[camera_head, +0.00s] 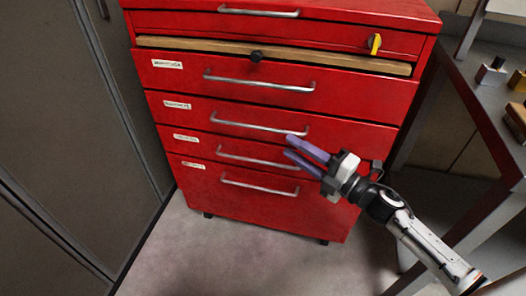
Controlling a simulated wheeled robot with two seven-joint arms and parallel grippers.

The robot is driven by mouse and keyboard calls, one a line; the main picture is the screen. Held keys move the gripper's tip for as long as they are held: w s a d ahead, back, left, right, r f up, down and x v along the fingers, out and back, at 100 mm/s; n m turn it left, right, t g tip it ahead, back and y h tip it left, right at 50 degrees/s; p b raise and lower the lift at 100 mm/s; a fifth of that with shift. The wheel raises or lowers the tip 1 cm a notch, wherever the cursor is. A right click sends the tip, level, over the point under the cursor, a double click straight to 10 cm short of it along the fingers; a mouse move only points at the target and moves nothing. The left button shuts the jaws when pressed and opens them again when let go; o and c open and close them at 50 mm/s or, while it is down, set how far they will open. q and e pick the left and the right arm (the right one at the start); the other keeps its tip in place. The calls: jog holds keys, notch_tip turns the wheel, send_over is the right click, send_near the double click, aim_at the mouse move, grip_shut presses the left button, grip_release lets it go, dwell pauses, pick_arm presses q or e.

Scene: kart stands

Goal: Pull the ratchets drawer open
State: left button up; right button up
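The red tool cabinet (390,100) stands ahead with several drawers, each with a silver bar handle. Small white labels sit at the left of the lower drawers, but their text is too blurred to tell which one is the ratchets drawer. These drawers look shut. My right gripper (288,145) comes in from the lower right, its two purple fingers apart with a gap between them. Its fingertips are in front of the cabinet, near the right ends of the second labelled drawer's handle (258,124) and the third's handle (257,158). Contact cannot be told. My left gripper is not in view.
A yellow key-like piece (375,43) is at upper right. Grey lockers (70,120) stand left, a metal bench (480,90) right. Floor in front is clear.

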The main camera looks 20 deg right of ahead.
aim_at(263, 128)
jog(key=w+a+n, duration=0.1)
jog(key=w, duration=0.2)
jog(key=w+a+n+y+b, duration=0.1)
jog(key=w+a, duration=0.1)
jog(key=w, duration=0.1)
jog(key=w+a+r+n, duration=0.1)
jog(key=w+a, duration=0.1)
jog(key=w, duration=0.1)
jog(key=shift+w+a+g, duration=0.25)
jog(key=shift+w+g, duration=0.05)
jog(key=shift+g, duration=0.1)
grip_shut()
